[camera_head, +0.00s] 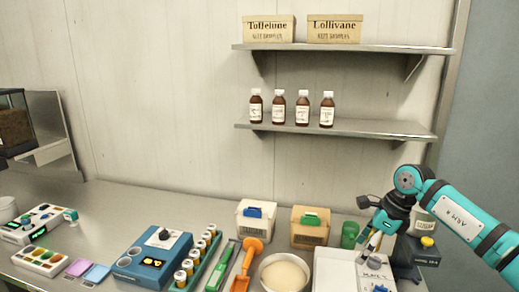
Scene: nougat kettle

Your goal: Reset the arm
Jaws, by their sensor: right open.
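My right arm (462,217), teal and black, comes in from the right edge and bends down at its wrist. My right gripper (371,247) points down, open, above the back right part of a white tray (337,262) with handwriting on it. I see nothing held between its fingers. Part of the gripper is dark against the arm links, so its fingertips show only small. My left arm and left gripper are not in view.
Close to the gripper stand a green cup (349,234) and a dark device with a yellow knob (427,242). A bowl (285,275), orange scoop (247,262), two boxes (256,222) and a blue device (152,258) crowd the counter. Shelves (335,129) hang above.

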